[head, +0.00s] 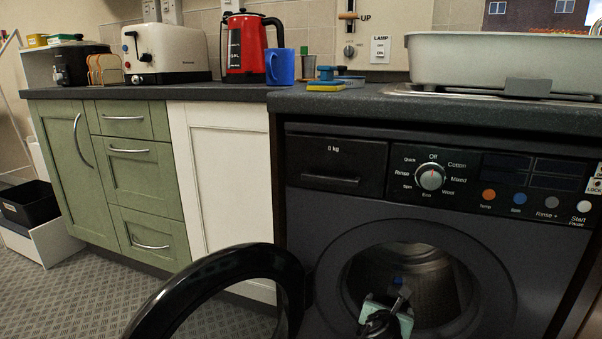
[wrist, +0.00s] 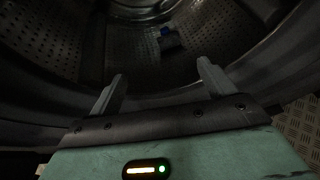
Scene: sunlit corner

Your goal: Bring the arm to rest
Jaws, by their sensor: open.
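My gripper (head: 400,303) is at the open mouth of the dark washing machine (head: 300,230), in front of the drum (head: 425,285). In the wrist view my gripper (wrist: 160,88) has its two fingers spread apart with nothing between them. They point into the perforated drum (wrist: 70,45). A small dark item with a blue part (wrist: 168,38) lies in the drum beyond the fingertips. A bit of blue (head: 398,281) also shows by my gripper in the head view.
The round black washer door (head: 290,280) hangs open to the left of my gripper. The counter (head: 440,110) above holds a grey basin (head: 480,62), a blue mug (head: 280,66), a red kettle (head: 246,45) and a toaster (head: 170,50). Floor at the lower left is clear.

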